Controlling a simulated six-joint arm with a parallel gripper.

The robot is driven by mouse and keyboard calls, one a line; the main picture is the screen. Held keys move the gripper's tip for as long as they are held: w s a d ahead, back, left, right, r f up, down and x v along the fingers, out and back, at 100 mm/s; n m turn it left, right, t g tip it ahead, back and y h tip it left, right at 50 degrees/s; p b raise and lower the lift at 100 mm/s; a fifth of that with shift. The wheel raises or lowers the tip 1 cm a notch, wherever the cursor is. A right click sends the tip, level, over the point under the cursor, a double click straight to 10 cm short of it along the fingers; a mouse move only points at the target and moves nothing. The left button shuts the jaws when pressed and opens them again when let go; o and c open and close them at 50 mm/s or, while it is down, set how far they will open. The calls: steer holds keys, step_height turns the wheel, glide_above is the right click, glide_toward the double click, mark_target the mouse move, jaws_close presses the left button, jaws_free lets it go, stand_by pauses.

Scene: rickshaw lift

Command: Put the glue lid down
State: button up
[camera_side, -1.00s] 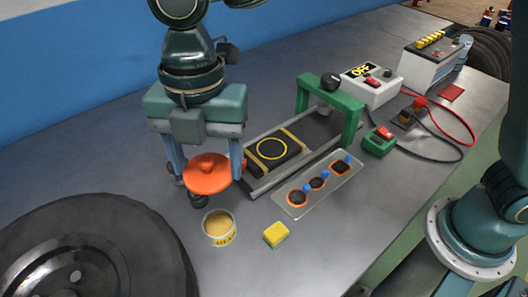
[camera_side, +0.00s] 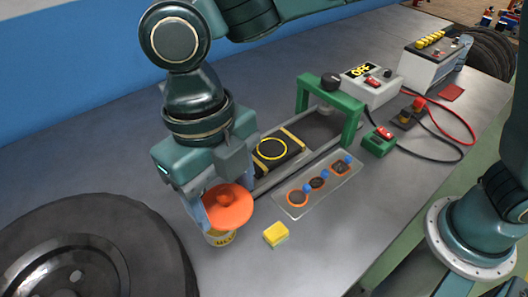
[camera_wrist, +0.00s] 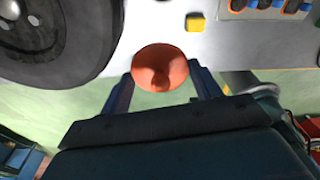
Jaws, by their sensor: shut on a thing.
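The orange round glue lid (camera_side: 231,207) with its knob is held in my gripper (camera_side: 224,210), which is shut on it. The yellow-labelled glue pot (camera_side: 221,239) stands on the bench directly under the lid, and only its lower front shows. The lid covers the pot's mouth in the side view; I cannot tell whether they touch. In the wrist view the lid (camera_wrist: 160,67) sits between the two fingers of my gripper (camera_wrist: 162,80), knob towards the camera, and the pot is hidden.
A yellow block (camera_side: 276,234) lies just right of the pot. A clear tray of patches (camera_side: 318,188) and a roller bed with a green frame (camera_side: 333,101) are behind it. A large black wheel (camera_side: 95,250) lies at the left. The bench front right of the block is clear.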

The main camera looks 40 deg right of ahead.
mark_target(239, 265)
steer(key=shift+f, duration=0.1)
step_height(239, 265, down, 20)
steer(key=shift+r, duration=0.1)
stand_by(1.1)
steer(key=o, duration=1)
steer(key=shift+c, duration=0.2)
step_height(239, 265, up, 12)
steer(key=w, duration=0.1)
steer(key=shift+w, duration=0.15)
steer(key=shift+a, duration=0.1)
stand_by(0.4)
